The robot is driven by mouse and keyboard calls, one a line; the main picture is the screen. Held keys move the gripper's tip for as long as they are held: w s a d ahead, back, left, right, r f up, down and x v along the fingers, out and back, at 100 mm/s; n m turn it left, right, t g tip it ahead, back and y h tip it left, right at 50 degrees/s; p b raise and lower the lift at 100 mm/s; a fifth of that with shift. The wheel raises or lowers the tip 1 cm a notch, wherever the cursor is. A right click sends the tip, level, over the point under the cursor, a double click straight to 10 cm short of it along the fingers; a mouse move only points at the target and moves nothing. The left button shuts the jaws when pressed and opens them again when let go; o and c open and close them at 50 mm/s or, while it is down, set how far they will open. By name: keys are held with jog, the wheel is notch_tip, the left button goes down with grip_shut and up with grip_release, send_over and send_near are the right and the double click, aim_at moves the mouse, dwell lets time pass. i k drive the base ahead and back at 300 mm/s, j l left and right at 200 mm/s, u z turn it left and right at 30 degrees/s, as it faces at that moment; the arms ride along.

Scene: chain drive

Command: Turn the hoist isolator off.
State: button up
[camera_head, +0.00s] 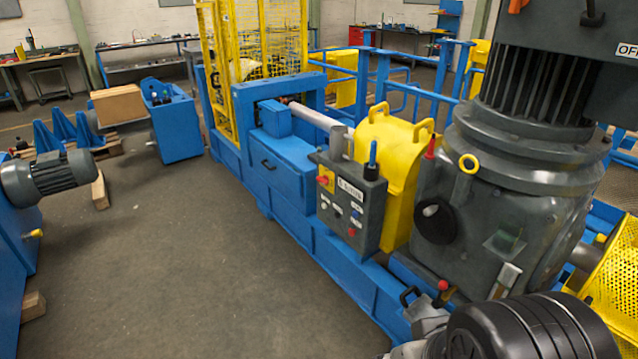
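A dark grey control box (350,205) stands on the blue machine frame near the middle of the view. It carries a red knob on a yellow plate (326,180), a label too blurred to read, and several small buttons. A larger dark grey cabinet (610,50) at the upper right has an "OFF" label (628,50), an orange part (517,5) and a dark knob (592,14). I cannot tell which of these is the hoist isolator, nor the position of either control. My gripper's fingers do not show.
A large grey motor and gearbox (520,190) fills the right side. A yellow cover (386,150) stands behind the control box. Another motor (48,177) is at the left. The grey floor (190,270) between is clear.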

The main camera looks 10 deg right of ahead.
aim_at(324, 181)
jog(key=i, duration=0.55)
jog(key=i+j+z, duration=0.1)
jog(key=i, duration=0.5)
jog(key=i+j, duration=0.15)
jog(key=i, duration=0.4)
jog(key=i+j, duration=0.1)
jog(key=i, duration=0.45)
jog(key=i+j+z, duration=0.1)
jog(key=i, duration=0.45)
